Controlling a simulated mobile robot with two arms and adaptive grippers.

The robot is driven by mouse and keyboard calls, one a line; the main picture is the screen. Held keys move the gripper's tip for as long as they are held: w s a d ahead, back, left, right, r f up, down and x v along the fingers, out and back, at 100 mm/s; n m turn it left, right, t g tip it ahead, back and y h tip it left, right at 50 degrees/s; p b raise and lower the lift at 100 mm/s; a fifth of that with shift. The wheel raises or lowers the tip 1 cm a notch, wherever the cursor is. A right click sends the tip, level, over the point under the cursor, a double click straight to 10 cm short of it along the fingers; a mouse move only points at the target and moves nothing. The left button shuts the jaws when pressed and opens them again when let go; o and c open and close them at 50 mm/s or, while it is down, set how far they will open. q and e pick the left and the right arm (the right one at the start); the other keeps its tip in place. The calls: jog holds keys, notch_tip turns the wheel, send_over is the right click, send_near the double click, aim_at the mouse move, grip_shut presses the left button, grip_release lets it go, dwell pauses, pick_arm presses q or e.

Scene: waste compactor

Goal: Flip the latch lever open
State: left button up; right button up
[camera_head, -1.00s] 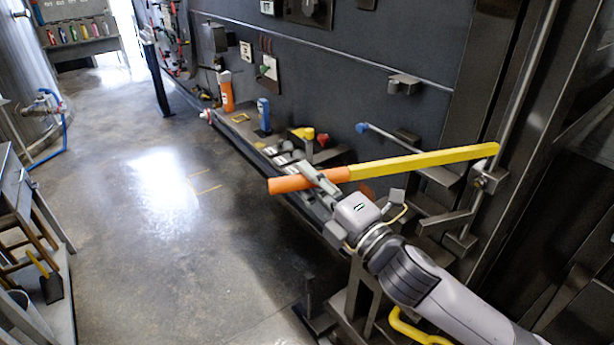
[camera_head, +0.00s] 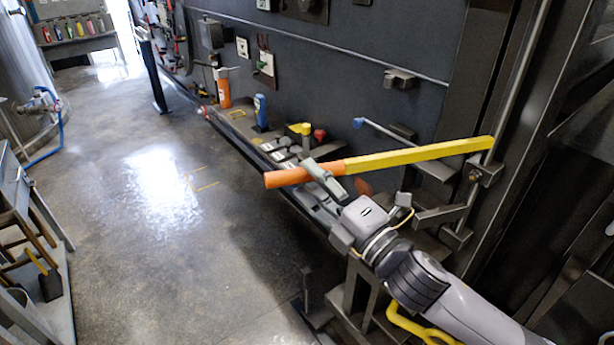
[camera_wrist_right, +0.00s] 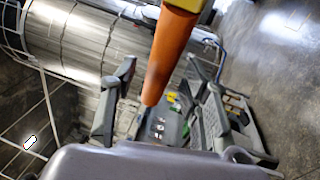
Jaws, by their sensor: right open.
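The latch lever is a long bar with a yellow shaft (camera_head: 420,157) and an orange grip end (camera_head: 290,178). It slants slightly up to the right, to a bracket on a vertical rod (camera_head: 487,172). My right gripper (camera_head: 320,182) is at the orange part, near where it meets the yellow. One finger crosses over the bar in the head view. In the right wrist view the orange grip (camera_wrist_right: 170,55) passes between the spread fingers (camera_wrist_right: 160,85); contact cannot be told. The far finger is partly hidden in the head view. My left gripper is out of view.
Behind the lever is a dark wall panel with a ledge holding an orange bottle (camera_head: 222,88), a blue bottle (camera_head: 261,112), and yellow and red knobs (camera_head: 319,135). A blue-tipped rod (camera_head: 400,138) lies just behind the lever.

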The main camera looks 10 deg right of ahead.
jog(key=shift+v, duration=2.7)
